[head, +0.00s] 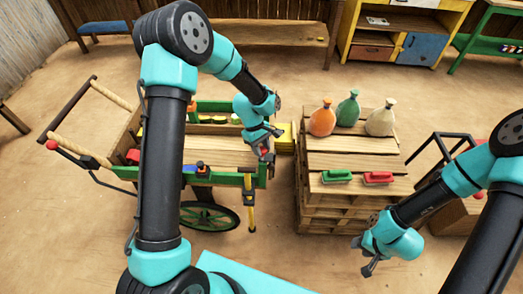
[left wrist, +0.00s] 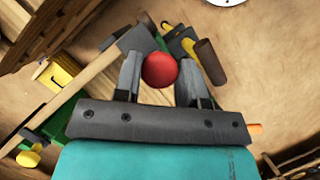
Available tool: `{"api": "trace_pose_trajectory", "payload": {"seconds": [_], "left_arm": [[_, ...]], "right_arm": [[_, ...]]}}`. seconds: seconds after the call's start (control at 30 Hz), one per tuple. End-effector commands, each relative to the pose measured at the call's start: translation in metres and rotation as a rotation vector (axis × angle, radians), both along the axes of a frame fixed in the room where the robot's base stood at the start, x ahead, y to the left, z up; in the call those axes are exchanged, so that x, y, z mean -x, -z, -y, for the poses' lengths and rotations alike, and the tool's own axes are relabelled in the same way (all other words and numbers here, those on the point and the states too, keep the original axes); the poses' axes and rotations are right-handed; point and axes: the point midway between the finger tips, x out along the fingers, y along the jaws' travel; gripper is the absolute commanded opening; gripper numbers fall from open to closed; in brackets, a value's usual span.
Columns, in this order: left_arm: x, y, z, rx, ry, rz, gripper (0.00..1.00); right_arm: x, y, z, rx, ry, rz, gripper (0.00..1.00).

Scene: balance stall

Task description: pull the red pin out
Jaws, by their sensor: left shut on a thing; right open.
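The red pin's round red head (left wrist: 160,70) sits between the two fingers of my left gripper (left wrist: 160,85) in the left wrist view. The pin's shaft is hidden below the head. In the head view my left gripper (head: 265,155) is at the right end of the green-framed wooden cart (head: 215,176), pointing down, shut on the pin. I cannot tell whether the pin still sits in a hole.
A yellow post (head: 251,205) hangs at the cart's front corner. Floor between cart and pallets is narrow.

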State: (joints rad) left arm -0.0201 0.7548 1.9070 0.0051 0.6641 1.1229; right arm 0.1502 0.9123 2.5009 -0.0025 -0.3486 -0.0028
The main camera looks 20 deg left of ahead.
Motion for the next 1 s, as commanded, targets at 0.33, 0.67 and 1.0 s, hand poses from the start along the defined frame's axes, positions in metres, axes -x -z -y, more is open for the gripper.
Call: {"api": "trace_pose_trajectory", "payload": {"seconds": [0.33,0.67,1.0], "left_arm": [[0.000,-0.029,0.000,0.000,-0.001,0.003,0.00],[-0.001,-0.029,0.000,0.001,0.000,0.003,0.54],[0.000,-0.028,0.000,0.000,-0.001,0.002,0.62]], "right_arm": [[0.000,0.000,0.000,0.000,0.000,0.000,0.43],[0.000,0.000,0.000,0.000,0.000,0.000,0.43],[0.000,0.000,0.000,0.000,0.000,0.000,0.43]]}}
